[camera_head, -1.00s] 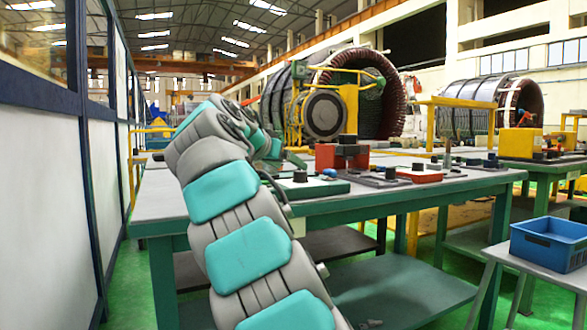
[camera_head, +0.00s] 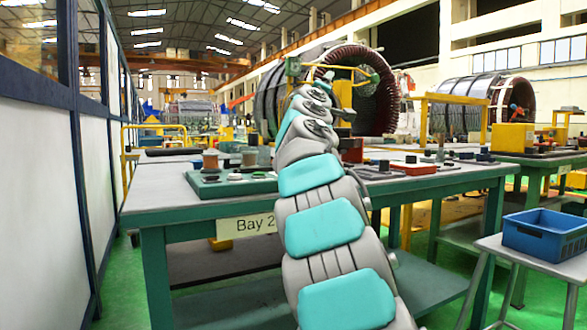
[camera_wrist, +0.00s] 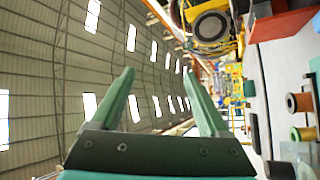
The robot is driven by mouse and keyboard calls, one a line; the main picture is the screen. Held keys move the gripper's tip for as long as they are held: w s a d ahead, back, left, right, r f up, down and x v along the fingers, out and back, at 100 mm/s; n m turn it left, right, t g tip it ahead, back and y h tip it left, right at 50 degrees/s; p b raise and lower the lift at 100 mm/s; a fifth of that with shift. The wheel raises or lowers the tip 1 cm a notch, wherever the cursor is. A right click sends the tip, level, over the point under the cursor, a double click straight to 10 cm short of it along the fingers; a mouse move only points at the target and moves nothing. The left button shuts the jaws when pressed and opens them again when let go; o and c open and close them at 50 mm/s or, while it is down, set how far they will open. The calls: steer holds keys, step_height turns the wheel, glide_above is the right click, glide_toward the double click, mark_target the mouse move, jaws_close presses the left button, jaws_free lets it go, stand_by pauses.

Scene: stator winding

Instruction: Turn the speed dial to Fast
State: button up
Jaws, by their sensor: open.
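No speed dial can be made out for certain in either view. My gripper (camera_wrist: 159,76) is open and empty in the wrist view, its two green fingers spread apart against the roof. In the head view my arm stands upright in front of the bench (camera_head: 155,203), and I cannot make out the fingers there. A large winding machine with a copper-coloured coil ring (camera_head: 385,98) stands behind the bench, partly hidden by my arm. A round dark wheel in a yellow frame (camera_wrist: 212,25) shows at the top of the wrist view.
A green board (camera_head: 222,188) with spools and small parts lies on the bench's left. Spools (camera_wrist: 303,134) show at the wrist view's right. A red block (camera_head: 413,168) sits right of my arm. A blue bin (camera_head: 545,240) stands on a side table. A white wall panel (camera_head: 40,200) borders the left.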

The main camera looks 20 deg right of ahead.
steer(key=s+a+f+m+y, duration=0.1)
steer(key=f+m+y, duration=0.5)
steer(key=m, duration=0.6)
steer(key=s+a+f+m+y+b, duration=0.1)
steer(key=s+a+f+m+y, duration=0.1)
steer(key=f+m+y, duration=0.5)
steer(key=s+a+f+m+y+b, duration=0.1)
steer(key=f+m+y, duration=0.5)
steer(key=m, duration=1.1)
steer(key=shift+s+a+f+y, duration=0.15)
steer(key=shift+s+y, duration=0.15)
steer(key=shift+y, duration=0.35)
steer(key=shift+s+a+y, duration=0.1)
steer(key=shift+s+y, duration=0.2)
steer(key=shift+y, duration=0.35)
steer(key=shift+a+f, duration=0.1)
steer(key=shift+w+a, duration=0.1)
steer(key=shift+w, duration=0.1)
steer(key=x, duration=0.7)
steer(key=shift+w+f, duration=0.1)
steer(key=shift+w, duration=0.05)
